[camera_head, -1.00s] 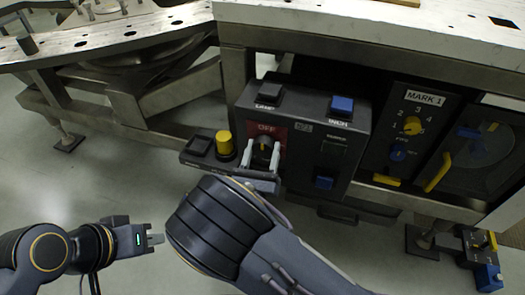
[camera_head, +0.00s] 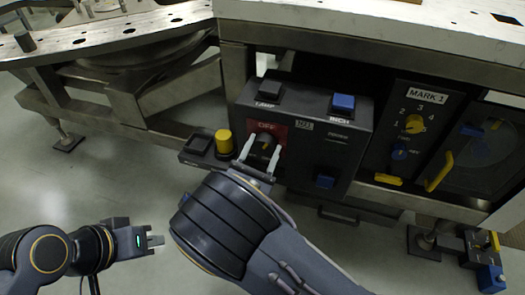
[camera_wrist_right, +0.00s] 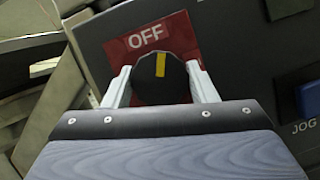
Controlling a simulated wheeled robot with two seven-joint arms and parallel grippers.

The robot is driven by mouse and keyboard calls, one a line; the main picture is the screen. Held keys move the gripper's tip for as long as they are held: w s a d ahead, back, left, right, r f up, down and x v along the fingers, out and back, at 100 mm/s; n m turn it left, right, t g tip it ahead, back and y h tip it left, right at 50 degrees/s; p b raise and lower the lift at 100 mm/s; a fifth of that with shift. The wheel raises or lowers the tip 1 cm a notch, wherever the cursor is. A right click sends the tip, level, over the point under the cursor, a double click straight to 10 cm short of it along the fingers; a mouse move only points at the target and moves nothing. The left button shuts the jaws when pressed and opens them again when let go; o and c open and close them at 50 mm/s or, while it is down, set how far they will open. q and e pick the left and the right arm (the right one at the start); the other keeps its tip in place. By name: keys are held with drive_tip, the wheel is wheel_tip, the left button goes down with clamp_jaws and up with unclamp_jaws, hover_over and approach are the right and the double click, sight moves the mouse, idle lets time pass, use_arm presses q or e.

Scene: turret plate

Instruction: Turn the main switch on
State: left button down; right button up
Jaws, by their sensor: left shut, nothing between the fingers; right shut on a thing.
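The main switch is a dark round knob (camera_wrist_right: 160,78) with a yellow mark, on a red plate (camera_wrist_right: 150,36) labelled OFF in the right wrist view. The yellow mark points up, slightly toward the right of the OFF label. In the head view the knob (camera_head: 264,140) sits on the front of the dark control box. My right gripper (camera_head: 262,150) is shut on the knob, with one pale finger on each side; it also shows in the right wrist view (camera_wrist_right: 160,88). My left gripper (camera_head: 158,241) is shut and empty, low at the left, away from the box.
On the box (camera_head: 318,165) are a black LAMP button (camera_head: 270,88), a blue INCH button (camera_head: 343,103) and a blue lower button (camera_head: 325,182). A yellow button (camera_head: 224,142) stands close left of my right gripper. The MARK 1 panel (camera_head: 412,115) is at right.

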drive_tip(key=m+g+h, duration=0.1)
drive_tip(key=m, duration=0.2)
drive_tip(key=m+g+h+b, duration=0.1)
drive_tip(key=m, duration=0.2)
drive_tip(key=m+g+b, duration=0.1)
drive_tip(key=m, duration=0.2)
drive_tip(key=shift+a+f+h, duration=0.1)
drive_tip(key=shift+a+h, duration=0.05)
drive_tip(key=shift+h, duration=0.25)
use_arm(q)
wheel_tip(320, 180, down, 5)
drive_tip(key=b, duration=0.2)
drive_tip(key=shift+r+b, duration=0.1)
drive_tip(key=shift+b, duration=0.2)
use_arm(e)
drive_tip(key=m+g, duration=0.1)
drive_tip(key=m, duration=0.2)
drive_tip(key=m+g, duration=0.2)
drive_tip(key=m, duration=0.2)
drive_tip(key=o, duration=1)
drive_tip(key=shift+r, duration=0.2)
